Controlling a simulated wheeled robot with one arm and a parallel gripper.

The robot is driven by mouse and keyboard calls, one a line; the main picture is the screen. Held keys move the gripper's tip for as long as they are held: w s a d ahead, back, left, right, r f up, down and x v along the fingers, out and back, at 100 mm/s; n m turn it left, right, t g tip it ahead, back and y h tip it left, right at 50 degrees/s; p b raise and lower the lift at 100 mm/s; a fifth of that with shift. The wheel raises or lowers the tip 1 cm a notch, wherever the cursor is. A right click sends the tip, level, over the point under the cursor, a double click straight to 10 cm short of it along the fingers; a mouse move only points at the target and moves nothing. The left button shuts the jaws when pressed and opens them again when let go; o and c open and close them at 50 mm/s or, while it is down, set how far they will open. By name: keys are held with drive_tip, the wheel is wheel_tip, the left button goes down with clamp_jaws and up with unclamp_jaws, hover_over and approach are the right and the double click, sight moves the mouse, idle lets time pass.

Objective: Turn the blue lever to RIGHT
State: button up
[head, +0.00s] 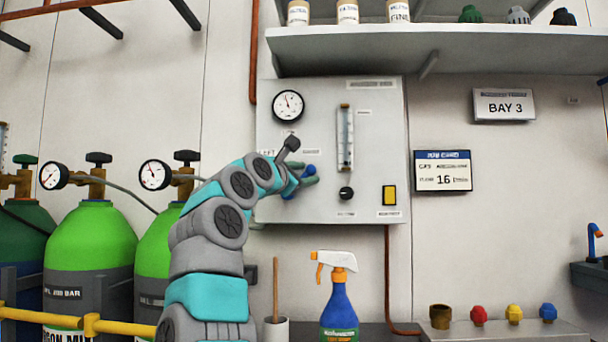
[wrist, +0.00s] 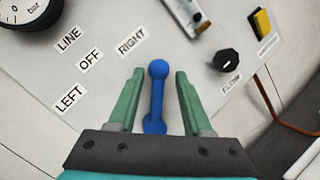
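The blue lever (wrist: 157,95) is on the grey gas panel (head: 375,95), with labels LEFT (wrist: 69,101), OFF (wrist: 89,60) and RIGHT (wrist: 131,40) around it. In the wrist view its round knob points up, just right of the RIGHT label and away from OFF and LEFT. My gripper (wrist: 158,75) has its green fingers on either side of the lever, with a visible gap on each side. It looks open and not clamped on it. In the head view my arm and fingers partly hide the lever (head: 310,170).
The panel also carries a pressure gauge (head: 288,106), a flow tube (head: 345,138), a black knob (head: 346,193) and a yellow switch (head: 389,195). A shelf (head: 480,62) juts out above. A spray bottle (head: 338,300) stands below, and green cylinders (head: 90,250) stand left.

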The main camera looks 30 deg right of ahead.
drive_tip(key=shift+a, duration=0.1)
drive_tip(key=b+v, duration=0.3)
drive_tip(key=v, duration=0.4)
drive_tip(key=shift+s+a, duration=0.25)
idle(0.4)
